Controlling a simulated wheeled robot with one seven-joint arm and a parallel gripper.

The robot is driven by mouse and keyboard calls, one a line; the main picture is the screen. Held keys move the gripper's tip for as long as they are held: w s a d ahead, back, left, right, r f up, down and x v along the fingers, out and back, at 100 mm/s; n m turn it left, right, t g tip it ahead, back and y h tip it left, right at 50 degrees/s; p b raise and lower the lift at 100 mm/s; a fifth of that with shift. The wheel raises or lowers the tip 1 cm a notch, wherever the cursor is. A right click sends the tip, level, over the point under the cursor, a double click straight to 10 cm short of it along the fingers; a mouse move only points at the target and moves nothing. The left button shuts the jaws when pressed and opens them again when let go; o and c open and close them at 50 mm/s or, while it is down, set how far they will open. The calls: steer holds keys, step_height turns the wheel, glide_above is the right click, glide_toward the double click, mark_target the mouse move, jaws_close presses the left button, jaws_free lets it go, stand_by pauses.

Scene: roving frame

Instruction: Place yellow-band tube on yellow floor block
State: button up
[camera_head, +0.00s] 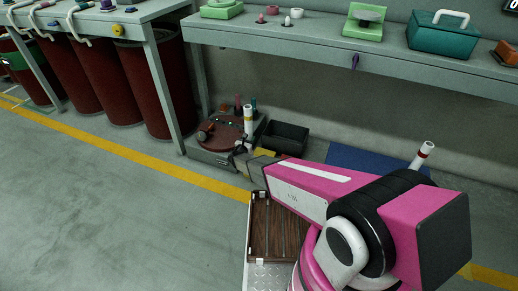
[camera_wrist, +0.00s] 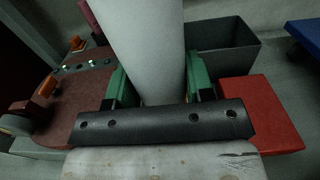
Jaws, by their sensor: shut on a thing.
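A white tube with a yellow band near its top (camera_head: 248,120) stands upright in my gripper (camera_head: 246,147). In the wrist view my gripper (camera_wrist: 147,92) has its green-padded fingers shut on either side of the white tube (camera_wrist: 146,45). The tube's lower end is hidden by the gripper. A small yellow patch, seemingly the yellow floor block (camera_head: 264,153), shows just right of the gripper and is partly covered by my arm. I cannot tell whether the tube touches anything below.
A dark open bin (camera_head: 287,137) stands behind the gripper, and a round reddish plate (camera_head: 218,133) on a base is left of it. A red block (camera_wrist: 265,112) lies right of the gripper. A red-banded tube (camera_head: 422,155) stands farther right, near a blue surface (camera_head: 365,160).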

steer(key=w+d+f, duration=0.4)
steer(key=d+f, duration=0.1)
steer(key=f, duration=0.3)
steer(key=shift+w+d, duration=0.2)
steer(key=shift+w, duration=0.05)
steer(key=shift+f, duration=0.1)
steer(key=shift+f, duration=0.15)
steer(key=o, duration=1)
